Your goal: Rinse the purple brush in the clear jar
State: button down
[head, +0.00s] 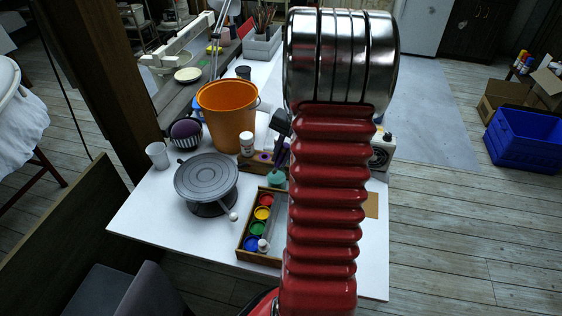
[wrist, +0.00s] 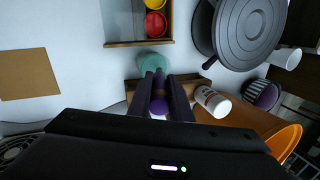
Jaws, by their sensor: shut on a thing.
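My gripper (wrist: 160,78) is shut on the purple brush (wrist: 158,105), which shows between its dark fingers in the wrist view. In the head view my gripper (head: 279,148) is above the wooden block, partly hidden by my arm. The wooden block (head: 250,165) lies under and beside the fingers. I cannot tell whether the brush is clear of it. A pale, see-through cup (head: 157,154), which looks like the clear jar, stands on the table left of the grey turntable, well away from my gripper. It also shows at the right in the wrist view (wrist: 288,58).
The grey turntable (head: 206,178), orange bucket (head: 227,112), white bottle (head: 246,143) and striped pincushion-like pot (head: 187,138) stand around the cup's side of the table. A paint tray (head: 240,252) lies in front. A teal object (wrist: 152,59) is by the fingertips. The front left table is bare.

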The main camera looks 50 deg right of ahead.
jog(key=shift+r, duration=1.65)
jog(key=shift+r, duration=1.5)
jog(key=shift+s, duration=0.1)
